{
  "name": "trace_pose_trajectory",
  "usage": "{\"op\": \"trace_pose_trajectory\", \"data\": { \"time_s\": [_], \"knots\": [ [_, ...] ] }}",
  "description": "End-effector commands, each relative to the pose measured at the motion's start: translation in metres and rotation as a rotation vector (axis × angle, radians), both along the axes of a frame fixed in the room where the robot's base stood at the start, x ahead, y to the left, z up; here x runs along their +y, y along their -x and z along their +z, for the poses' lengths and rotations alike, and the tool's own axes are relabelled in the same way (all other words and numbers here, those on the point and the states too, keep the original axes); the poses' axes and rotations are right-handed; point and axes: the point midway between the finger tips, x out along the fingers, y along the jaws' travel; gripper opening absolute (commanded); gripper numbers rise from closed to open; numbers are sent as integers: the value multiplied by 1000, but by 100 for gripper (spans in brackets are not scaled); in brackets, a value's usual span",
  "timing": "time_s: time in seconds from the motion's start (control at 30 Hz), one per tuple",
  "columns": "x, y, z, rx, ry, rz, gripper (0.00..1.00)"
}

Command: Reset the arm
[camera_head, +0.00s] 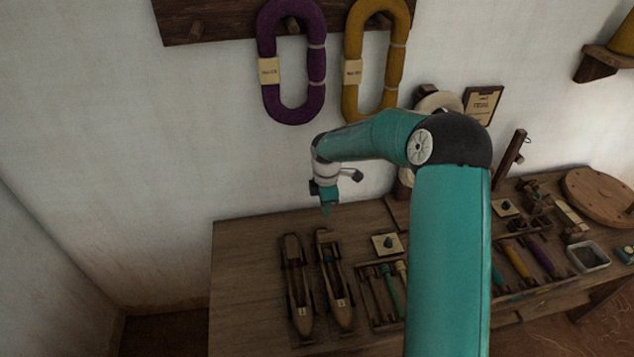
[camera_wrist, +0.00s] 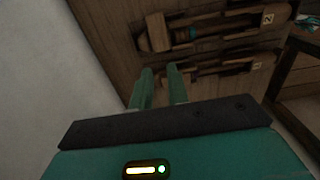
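My gripper (camera_head: 326,205) hangs at the end of my bent teal arm, above the back edge of the wooden bench (camera_head: 240,285). In the wrist view, the two green fingers of my gripper (camera_wrist: 160,72) stand a little apart with a narrow empty gap between them. Nothing is held. Two wooden shuttles lie side by side on the bench in front of and below the gripper: a left shuttle (camera_head: 297,287) and a right shuttle (camera_head: 337,282). The wrist view shows both beyond the fingertips, one farther shuttle (camera_wrist: 225,30) and one nearer (camera_wrist: 220,73).
Purple (camera_head: 265,95) and mustard (camera_head: 350,100) yarn hanks hang on the wall behind. Right of the shuttles are a small square card (camera_head: 387,244), a rack with colored bobbins, a metal tray (camera_head: 588,257) and a round wooden board (camera_head: 600,197). My upper arm hides part of the bench.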

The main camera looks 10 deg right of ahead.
Motion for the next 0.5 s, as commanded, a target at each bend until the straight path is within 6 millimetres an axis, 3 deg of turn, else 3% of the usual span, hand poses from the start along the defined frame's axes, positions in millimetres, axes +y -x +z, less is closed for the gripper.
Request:
{"op": "trace_pose_trajectory", "data": {
  "time_s": [0.17, 0.27, 0.5],
  "knots": [
    [0, 1, 2, -2, 2, -4, 17],
    [0, 4, 14, -12, 14, -29, 17],
    [1, 33, 75, -69, 70, -195, 17]
  ]
}}
